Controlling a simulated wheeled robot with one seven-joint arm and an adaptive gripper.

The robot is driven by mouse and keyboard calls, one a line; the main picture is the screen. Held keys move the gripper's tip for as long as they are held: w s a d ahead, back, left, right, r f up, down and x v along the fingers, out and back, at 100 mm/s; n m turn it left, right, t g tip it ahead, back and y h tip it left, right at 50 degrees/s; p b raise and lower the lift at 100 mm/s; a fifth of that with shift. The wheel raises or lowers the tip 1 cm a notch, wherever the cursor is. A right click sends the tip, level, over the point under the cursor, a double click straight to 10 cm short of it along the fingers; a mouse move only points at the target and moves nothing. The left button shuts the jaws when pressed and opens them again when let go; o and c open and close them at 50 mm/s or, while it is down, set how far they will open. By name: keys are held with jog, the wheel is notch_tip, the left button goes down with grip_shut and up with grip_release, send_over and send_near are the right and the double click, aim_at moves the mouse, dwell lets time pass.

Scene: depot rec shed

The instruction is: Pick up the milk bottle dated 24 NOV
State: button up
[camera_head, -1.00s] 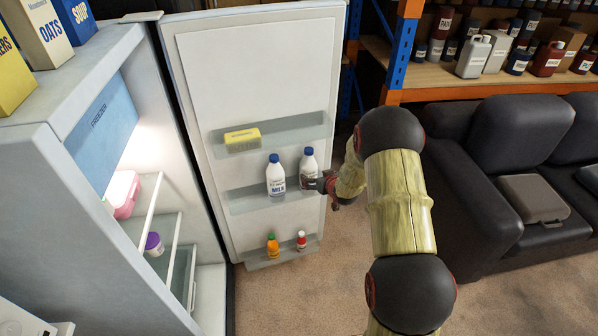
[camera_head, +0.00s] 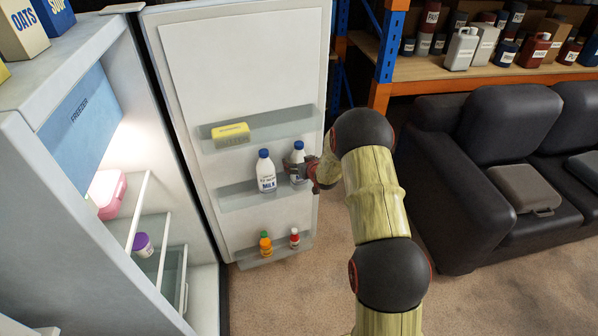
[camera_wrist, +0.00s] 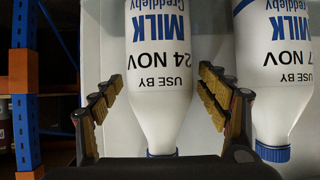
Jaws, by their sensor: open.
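Two white milk bottles with blue caps stand on the middle shelf of the open fridge door. The right one, the 24 NOV bottle (camera_head: 299,151), is partly hidden behind my gripper (camera_head: 306,171). In the wrist view, which is upside down, the 24 NOV bottle (camera_wrist: 157,105) reads "USE BY 24 NOV". My gripper (camera_wrist: 161,78) is open there, one finger on each side of that bottle. I cannot tell whether the fingers touch it. The other milk bottle (camera_head: 265,172) is to its left; in the wrist view this bottle (camera_wrist: 276,80) shows a date ending in "7 NOV".
The fridge door (camera_head: 240,70) also holds a yellow pack (camera_head: 231,134) above and two small sauce bottles (camera_head: 265,244) below. The open fridge stands left. A dark sofa (camera_head: 470,190) and a rack (camera_head: 430,82) of bottles stand right. Carpet is free below.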

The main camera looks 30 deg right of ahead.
jog(key=shift+c, duration=0.4)
jog(key=c, duration=1.9)
jog(key=shift+w+r, duration=0.1)
jog(key=shift+r, duration=0.15)
